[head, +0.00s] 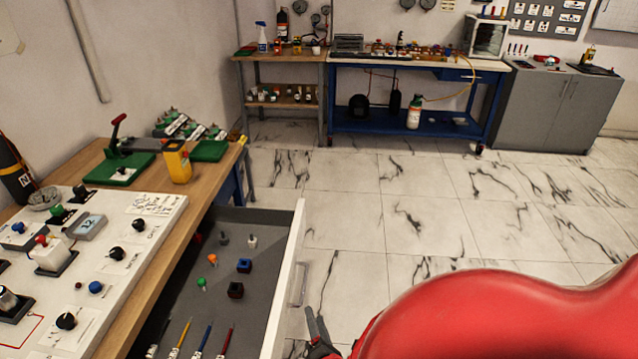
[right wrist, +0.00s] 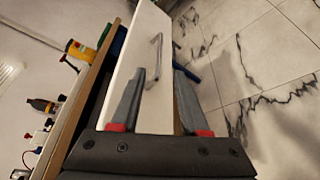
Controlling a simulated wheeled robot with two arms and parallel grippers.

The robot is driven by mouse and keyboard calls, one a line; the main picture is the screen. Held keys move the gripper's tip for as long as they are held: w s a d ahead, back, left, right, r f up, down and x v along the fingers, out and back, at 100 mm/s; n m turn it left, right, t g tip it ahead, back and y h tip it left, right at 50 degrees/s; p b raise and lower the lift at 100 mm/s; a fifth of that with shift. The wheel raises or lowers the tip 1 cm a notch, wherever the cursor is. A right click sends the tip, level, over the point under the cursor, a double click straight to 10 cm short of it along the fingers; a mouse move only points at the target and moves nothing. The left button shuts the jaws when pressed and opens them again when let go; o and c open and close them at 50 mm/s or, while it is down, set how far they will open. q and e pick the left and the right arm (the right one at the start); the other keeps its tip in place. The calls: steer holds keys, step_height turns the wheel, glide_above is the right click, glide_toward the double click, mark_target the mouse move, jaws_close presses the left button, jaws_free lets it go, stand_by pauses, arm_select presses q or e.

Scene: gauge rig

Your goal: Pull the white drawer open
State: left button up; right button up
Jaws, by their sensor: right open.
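The white drawer (head: 285,275) stands pulled out from under the wooden bench, showing its grey inside. Its bar handle (head: 300,284) is on the outer face. In the right wrist view the white front (right wrist: 150,28) and the handle (right wrist: 155,61) show beyond the fingers. My right gripper (head: 318,330) is at the lower middle, just outside the drawer front, partly hidden by my red arm. In the right wrist view its fingers (right wrist: 160,75) are apart, with no thing held between them; the handle lies just past the tips. My left gripper is out of view.
The drawer holds screwdrivers, a pencil and small coloured parts (head: 236,290). The wooden bench (head: 160,235) carries a white gauge panel (head: 150,225) and a yellow meter (head: 177,162). Marble floor (head: 410,220) is clear to the right. A blue workbench (head: 400,118) stands at the back.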

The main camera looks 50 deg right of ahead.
steer(key=shift+v, duration=1.6)
